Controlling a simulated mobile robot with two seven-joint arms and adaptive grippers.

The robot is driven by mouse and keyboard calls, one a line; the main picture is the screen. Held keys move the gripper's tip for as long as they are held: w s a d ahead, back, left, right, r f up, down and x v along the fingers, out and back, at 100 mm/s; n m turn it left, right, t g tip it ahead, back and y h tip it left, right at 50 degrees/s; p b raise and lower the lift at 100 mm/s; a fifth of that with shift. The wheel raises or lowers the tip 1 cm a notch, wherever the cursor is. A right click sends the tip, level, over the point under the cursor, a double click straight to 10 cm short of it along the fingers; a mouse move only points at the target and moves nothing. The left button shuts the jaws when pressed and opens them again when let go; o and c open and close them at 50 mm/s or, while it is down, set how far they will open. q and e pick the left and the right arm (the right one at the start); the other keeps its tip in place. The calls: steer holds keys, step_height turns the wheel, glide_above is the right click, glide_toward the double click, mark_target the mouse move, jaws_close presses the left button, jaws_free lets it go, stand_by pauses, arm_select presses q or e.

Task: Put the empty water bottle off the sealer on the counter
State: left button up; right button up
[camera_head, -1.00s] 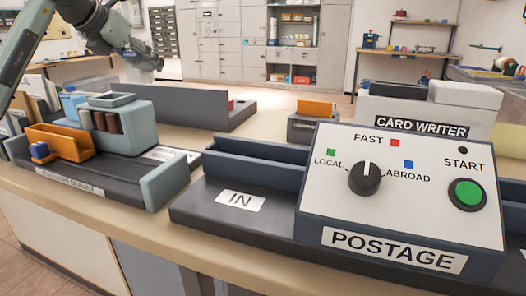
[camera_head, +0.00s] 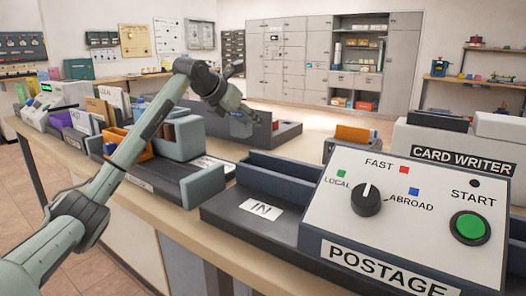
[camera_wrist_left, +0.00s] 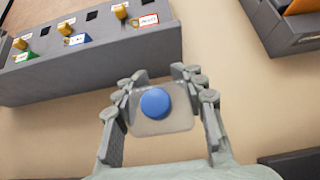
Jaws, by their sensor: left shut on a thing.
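My left gripper (camera_head: 241,117) is over the counter (camera_head: 95,168), behind the sealer (camera_head: 205,188). In the left wrist view, my left gripper (camera_wrist_left: 158,85) is shut on the empty water bottle (camera_wrist_left: 179,122). I see the bottle from its blue cap end, with a clear body between the fingers. Bare beige counter shows around the bottle; I cannot tell whether its base touches the counter. In the head view the bottle is too small and pale to make out clearly. My left forearm crosses in front of part of the sealer. My right gripper is not in view.
A long grey block with yellow knobs and coloured labels (camera_wrist_left: 85,60) lies beside the held bottle. A grey tray with an orange item (camera_wrist_left: 290,30) is at the upper right. The postage machine (camera_head: 400,215) and card writer (camera_head: 455,145) stand at the right.

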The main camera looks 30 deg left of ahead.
arm_select(q)
step_height(320, 180, down, 2)
step_height(320, 180, down, 4)
steer(key=shift+r, duration=0.25)
steer(key=shift+f, duration=0.25)
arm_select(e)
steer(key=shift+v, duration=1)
arm_select(q)
steer(key=shift+f+b, duration=0.2)
steer(key=shift+b, duration=0.1)
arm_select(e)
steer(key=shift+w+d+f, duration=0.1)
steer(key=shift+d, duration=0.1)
arm_select(q)
steer(key=o, duration=1)
steer(key=shift+r, duration=0.1)
